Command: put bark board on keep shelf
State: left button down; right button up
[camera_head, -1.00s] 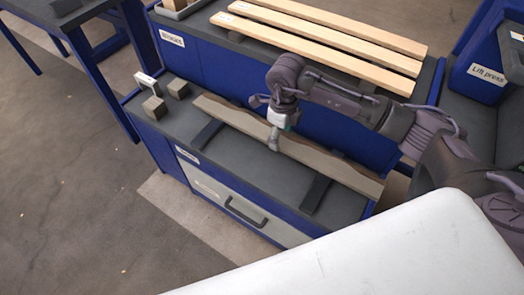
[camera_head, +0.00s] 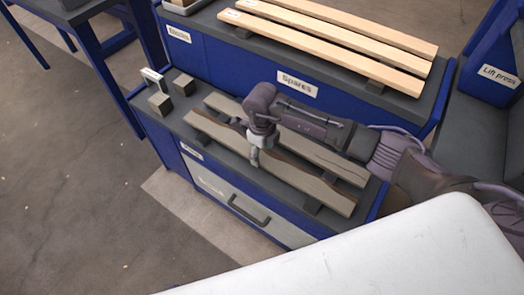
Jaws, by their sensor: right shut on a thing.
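A grey-brown board with a dark, uneven edge, which looks like the bark board (camera_head: 318,192), lies lengthwise over the lower dark bench top. My right gripper (camera_head: 254,160) is over its middle and shut on it. I cannot tell whether the board rests on the dark cross bars or hangs just above them. A second grey-brown board (camera_head: 325,158) lies just behind it, partly hidden by my right gripper and arm. No label that I can read says keep shelf; the small label (camera_head: 191,151) on the lower bench is too small to read. My left gripper is out of view.
Several pale planks (camera_head: 350,50) lie on the upper bench behind, labelled Spares (camera_head: 297,85) and Blocks (camera_head: 178,34). Two small blocks (camera_head: 160,104) stand at the lower bench's left end. A drawer (camera_head: 210,184) with a dark handle is in front. The Lift press (camera_head: 500,75) is at right.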

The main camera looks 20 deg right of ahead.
aim_at(262, 155)
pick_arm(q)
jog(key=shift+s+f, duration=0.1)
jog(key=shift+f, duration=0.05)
pick_arm(e)
jog(key=o, duration=1.4)
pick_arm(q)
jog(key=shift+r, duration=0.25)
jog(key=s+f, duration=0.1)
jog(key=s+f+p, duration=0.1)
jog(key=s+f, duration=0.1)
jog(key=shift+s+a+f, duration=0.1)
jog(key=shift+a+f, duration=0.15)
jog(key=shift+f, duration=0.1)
pick_arm(e)
notch_tip(262, 155, up, 12)
jog(key=shift+r, duration=0.1)
pick_arm(q)
jog(key=shift+p, duration=0.3)
